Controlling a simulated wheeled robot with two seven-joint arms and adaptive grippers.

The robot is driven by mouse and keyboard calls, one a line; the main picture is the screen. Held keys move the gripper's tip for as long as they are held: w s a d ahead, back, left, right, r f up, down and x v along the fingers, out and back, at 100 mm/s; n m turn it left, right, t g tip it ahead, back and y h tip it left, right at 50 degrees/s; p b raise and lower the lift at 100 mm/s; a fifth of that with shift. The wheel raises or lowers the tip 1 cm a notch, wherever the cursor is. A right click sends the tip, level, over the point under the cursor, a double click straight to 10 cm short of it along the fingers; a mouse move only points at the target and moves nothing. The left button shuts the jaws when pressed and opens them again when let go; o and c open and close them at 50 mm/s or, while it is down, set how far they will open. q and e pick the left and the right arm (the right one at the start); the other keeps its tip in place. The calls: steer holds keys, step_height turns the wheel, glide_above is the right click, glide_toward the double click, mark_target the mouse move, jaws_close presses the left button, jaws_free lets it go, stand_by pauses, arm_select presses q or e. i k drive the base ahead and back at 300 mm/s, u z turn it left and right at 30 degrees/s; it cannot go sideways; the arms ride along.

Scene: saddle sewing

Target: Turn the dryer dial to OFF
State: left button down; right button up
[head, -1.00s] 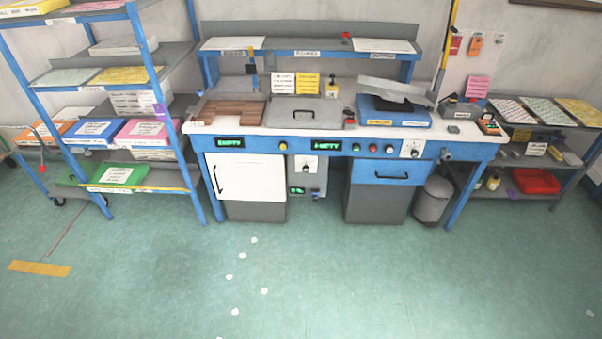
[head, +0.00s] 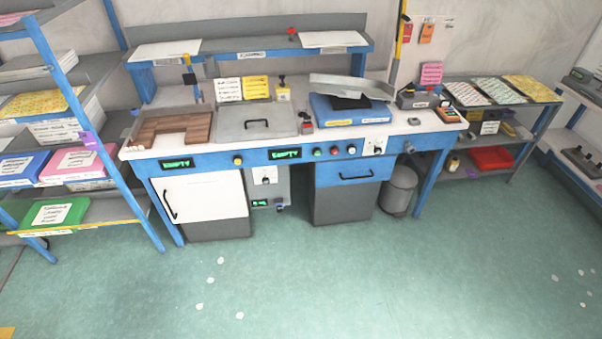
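Two dials on white plates show on the blue and white workbench (head: 225,157). One dial (head: 377,147) is on the front apron at the right, above the blue drawer. The other dial (head: 265,176) is on a grey panel below the apron, right of the white cabinet door. I cannot read the labels on either dial, so I cannot tell which one is the dryer's or where each points. Neither of my grippers is in view.
Green displays (head: 285,154) and several coloured buttons (head: 334,150) line the apron. A grey bin (head: 398,191) stands at the right of the bench. A blue rack (head: 82,111) is at left, low shelves (head: 521,139) at right. The green floor (head: 330,270) in front is mostly clear.

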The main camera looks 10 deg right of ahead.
mark_target(265, 179)
steer(key=z, duration=0.15)
steer(key=i, duration=0.65)
steer(key=u, duration=0.75)
steer(key=i, duration=0.5)
steer(key=u, duration=0.55)
